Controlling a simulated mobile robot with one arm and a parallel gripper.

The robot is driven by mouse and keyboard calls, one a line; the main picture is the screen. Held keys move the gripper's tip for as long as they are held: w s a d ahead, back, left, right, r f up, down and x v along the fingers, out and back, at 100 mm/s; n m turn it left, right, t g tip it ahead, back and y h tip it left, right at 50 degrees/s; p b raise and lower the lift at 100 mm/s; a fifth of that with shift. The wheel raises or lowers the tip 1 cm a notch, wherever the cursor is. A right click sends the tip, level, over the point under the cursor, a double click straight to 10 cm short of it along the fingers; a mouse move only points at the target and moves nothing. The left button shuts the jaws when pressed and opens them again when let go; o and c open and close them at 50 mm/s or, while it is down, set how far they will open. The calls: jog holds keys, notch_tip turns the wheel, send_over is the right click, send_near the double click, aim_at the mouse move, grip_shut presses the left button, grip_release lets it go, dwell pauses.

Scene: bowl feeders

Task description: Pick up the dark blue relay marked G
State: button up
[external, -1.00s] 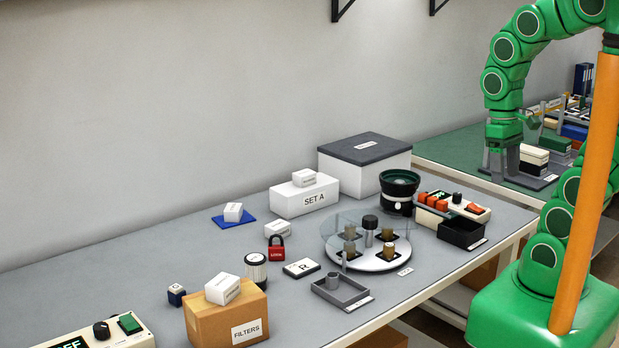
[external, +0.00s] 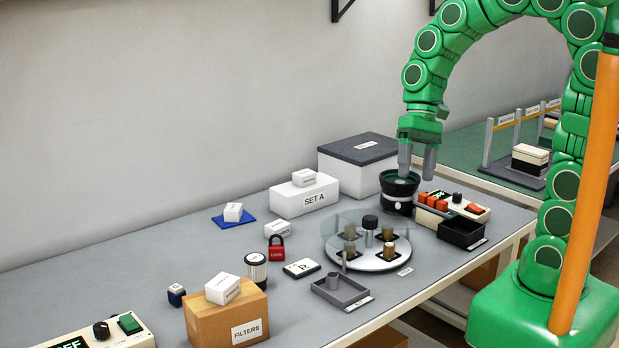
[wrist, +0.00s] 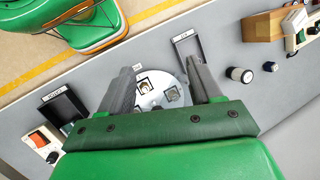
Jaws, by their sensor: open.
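A small dark blue relay (external: 176,295) with a pale top stands on the grey table at the front left, left of the cardboard FILTERS box. Its letter is too small to read. It also shows as a small blue piece in the wrist view (wrist: 270,67), at upper right beyond my fingers. My gripper (external: 417,172) is high above the table's right part, near the black bowl feeder and far from the relay. In the wrist view, my gripper (wrist: 162,66) has its two fingers apart with nothing held between them.
The FILTERS box (external: 245,315) with a white carton on top stands beside the relay. A black-and-white cylinder (external: 256,268), a red padlock (external: 277,250) and a round turntable (external: 338,255) with a clear cover lie between. Bare table surrounds the relay's left and back.

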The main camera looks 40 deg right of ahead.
jog(key=w+a+f+m+g+y, duration=0.1)
jog(key=w+a+f+m+y, duration=0.25)
jog(key=w+a, duration=0.75)
jog(key=w+a+f+m+y, duration=0.3)
jog(key=w+a, duration=0.4)
jog(key=a, duration=0.7)
jog(key=m+t+y, duration=0.1)
jog(key=m+y, duration=0.2)
jog(key=m, duration=0.4)
send_near(173, 292)
jog(key=x, duration=0.2)
jog(key=shift+a+n+h, duration=0.25)
jog(key=shift+a, duration=0.15)
jog(key=shift+a+f, duration=0.15)
jog(key=shift+a, duration=0.2)
jog(key=shift+x, duration=1)
jog(key=x, duration=0.4)
jog(key=shift+f, duration=0.25)
jog(key=shift+s+a+f, duration=0.1)
jog(key=shift+a+f, duration=0.05)
jog(key=shift+a, duration=0.35)
jog(key=c, duration=1.1)
jog(key=shift+o, duration=0.2)
